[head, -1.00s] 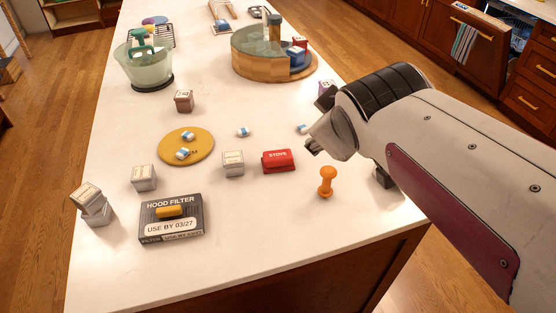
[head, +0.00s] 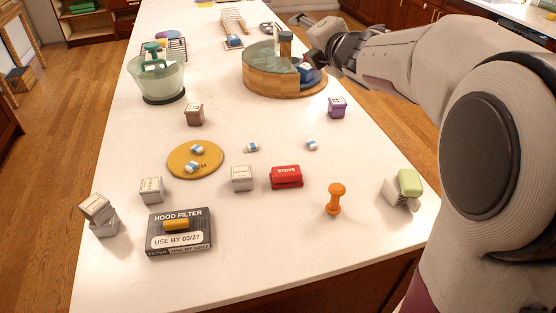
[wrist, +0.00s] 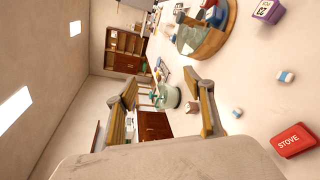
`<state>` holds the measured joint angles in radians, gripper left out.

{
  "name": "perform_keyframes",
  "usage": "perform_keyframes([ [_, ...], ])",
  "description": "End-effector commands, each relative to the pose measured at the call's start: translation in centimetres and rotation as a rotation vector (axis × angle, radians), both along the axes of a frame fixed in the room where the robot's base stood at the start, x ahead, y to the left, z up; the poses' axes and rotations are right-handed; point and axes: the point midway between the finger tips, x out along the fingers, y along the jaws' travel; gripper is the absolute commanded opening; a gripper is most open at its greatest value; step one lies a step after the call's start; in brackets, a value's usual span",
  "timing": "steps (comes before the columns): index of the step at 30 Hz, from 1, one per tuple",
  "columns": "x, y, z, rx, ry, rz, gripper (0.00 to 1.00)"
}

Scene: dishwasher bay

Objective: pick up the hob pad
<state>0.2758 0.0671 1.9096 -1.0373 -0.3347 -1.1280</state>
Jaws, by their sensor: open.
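A red block lettered STOVE (head: 286,177), the only thing here with a stove label, lies on the white counter right of a small pale box. It also shows at the lower right of the wrist view (wrist: 294,140). My gripper (wrist: 161,86) is open in the wrist view, with nothing between its fingers. In the head view my arm reaches in from the right, and its end is near the round wooden turntable, well beyond the red block. The fingers are hard to make out there.
An orange peg (head: 335,199), a green-topped pale block (head: 409,184), a pale box (head: 242,178) and a HOOD FILTER box (head: 180,246) surround the red block. Behind are small blue-white pieces (head: 252,147), a yellow disc (head: 214,172), a purple box (head: 337,107) and the turntable (head: 262,84).

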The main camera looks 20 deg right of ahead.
Motion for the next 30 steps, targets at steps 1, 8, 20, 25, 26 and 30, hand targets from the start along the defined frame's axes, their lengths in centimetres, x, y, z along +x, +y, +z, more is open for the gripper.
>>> perform_keyframes([
  [1,1.0,0.0,-0.5,-0.054,-0.005,0.043,0.53],
  [8,4.2,1.2,-2.8,-0.311,-0.047,0.267,0.53],
  [20,6.1,3.0,-10.1,-0.683,-0.149,0.685,0.53],
  [25,5.3,3.4,-14.1,-0.802,-0.210,0.871,0.53],
  [26,5.1,3.3,-14.8,-0.820,-0.221,0.903,0.53],
  [30,3.6,3.3,-18.4,-0.893,-0.284,1.057,0.53],
])
